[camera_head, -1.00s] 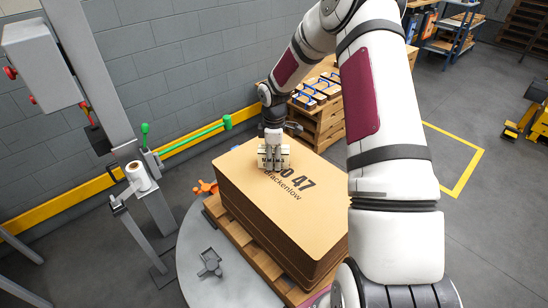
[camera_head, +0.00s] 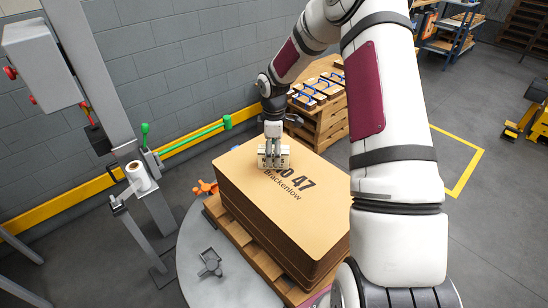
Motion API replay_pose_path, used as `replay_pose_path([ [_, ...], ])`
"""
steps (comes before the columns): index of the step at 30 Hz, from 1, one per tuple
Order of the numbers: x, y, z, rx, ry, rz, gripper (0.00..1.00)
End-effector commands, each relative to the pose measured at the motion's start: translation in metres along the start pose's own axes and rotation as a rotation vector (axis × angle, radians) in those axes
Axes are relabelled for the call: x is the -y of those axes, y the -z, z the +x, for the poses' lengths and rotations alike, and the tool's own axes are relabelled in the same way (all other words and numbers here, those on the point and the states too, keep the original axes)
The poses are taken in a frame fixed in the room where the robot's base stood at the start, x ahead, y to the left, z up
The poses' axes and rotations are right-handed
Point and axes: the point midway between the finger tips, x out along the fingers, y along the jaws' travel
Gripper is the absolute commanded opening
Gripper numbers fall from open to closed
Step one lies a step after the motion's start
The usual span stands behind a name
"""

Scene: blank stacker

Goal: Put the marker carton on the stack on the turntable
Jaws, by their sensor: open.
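The marker carton (camera_head: 264,160) is a small pale box with dark print. It rests on top of the cardboard stack (camera_head: 240,199), over part of the printed lettering. The stack lies on a wooden pallet (camera_head: 252,257) on the grey round turntable (camera_head: 197,265). My gripper (camera_head: 273,158) is open and points down at the carton, with its fingers just above or around the carton's upper part. Whether a finger touches the carton cannot be told at this size.
A grey post machine with a white film roll (camera_head: 139,178) stands at left. An orange tool (camera_head: 205,187) and a grey clamp-like part (camera_head: 210,263) lie on the turntable. A yellow rail (camera_head: 60,206) runs along the wall.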

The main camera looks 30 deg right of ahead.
Motion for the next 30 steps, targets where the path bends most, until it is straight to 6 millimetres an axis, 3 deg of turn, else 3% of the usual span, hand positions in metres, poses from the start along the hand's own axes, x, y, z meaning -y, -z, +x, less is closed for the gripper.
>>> replay_pose_path([
  [9,-0.001,0.0,-0.066,-0.001,-0.005,0.0,0.57],
  [20,0.004,0.001,-0.102,0.007,-0.008,0.008,0.57],
  [26,0.033,0.007,-0.145,0.041,-0.051,0.08,0.57],
  [30,0.065,0.008,-0.181,0.061,-0.092,0.164,0.57],
])
